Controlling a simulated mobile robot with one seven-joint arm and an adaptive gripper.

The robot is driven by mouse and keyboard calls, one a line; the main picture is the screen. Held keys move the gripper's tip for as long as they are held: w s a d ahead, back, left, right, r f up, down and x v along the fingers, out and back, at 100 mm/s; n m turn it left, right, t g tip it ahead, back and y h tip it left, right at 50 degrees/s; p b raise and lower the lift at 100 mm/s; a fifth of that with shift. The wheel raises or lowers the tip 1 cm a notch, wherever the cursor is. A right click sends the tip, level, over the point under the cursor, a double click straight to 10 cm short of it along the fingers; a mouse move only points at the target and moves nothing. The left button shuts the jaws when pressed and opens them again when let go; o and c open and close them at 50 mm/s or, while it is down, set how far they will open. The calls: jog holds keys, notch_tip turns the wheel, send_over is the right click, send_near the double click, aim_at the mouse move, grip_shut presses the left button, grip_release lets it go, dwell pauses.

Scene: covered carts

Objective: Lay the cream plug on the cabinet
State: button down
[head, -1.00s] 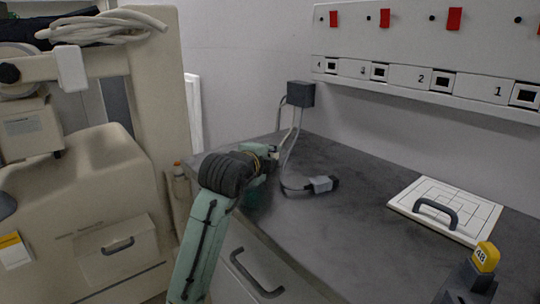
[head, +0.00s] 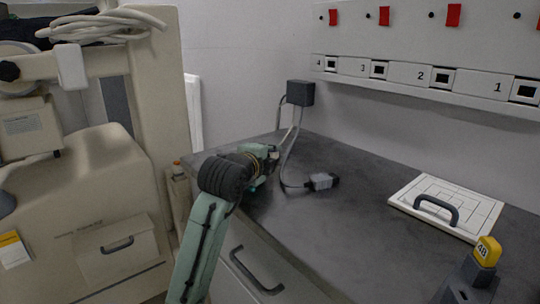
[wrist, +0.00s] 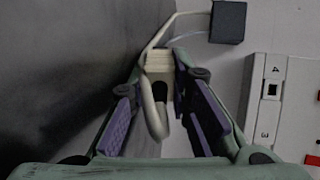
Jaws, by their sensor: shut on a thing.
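The cream plug (wrist: 159,64) sits between the fingertips of my gripper (wrist: 161,70) in the wrist view, and my gripper is shut on it. Its cream cable (wrist: 160,38) bends around it and leads to a dark box (wrist: 228,22). In the head view my gripper (head: 268,156) is over the back left part of the cabinet's dark grey top (head: 330,235). The plug itself is hidden there behind the gripper. I cannot tell whether the plug touches the cabinet top.
A grey plug (head: 322,181) with a grey cable lies on the cabinet top. A white panel with a dark handle (head: 470,210) lies on the right, near a yellow-tagged block (head: 487,252). A numbered socket strip (head: 400,75) is on the wall. The middle top is clear.

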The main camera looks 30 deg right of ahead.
jog(key=shift+d+f, duration=0.1)
jog(key=shift+f, duration=1.2)
jog(key=c, duration=1.6)
grip_release()
jog(key=shift+y, duration=0.3)
jog(key=shift+o, duration=0.7)
jog(key=shift+s, duration=0.1)
jog(key=shift+o, duration=0.3)
jog(key=v, duration=0.4)
jog(key=r+v, duration=0.1)
jog(key=v, duration=0.7)
jog(key=shift+w+r, duration=0.25)
jog(key=shift+w, duration=0.15)
jog(key=shift+s+a+r, duration=0.25)
jog(key=shift+a, duration=0.1)
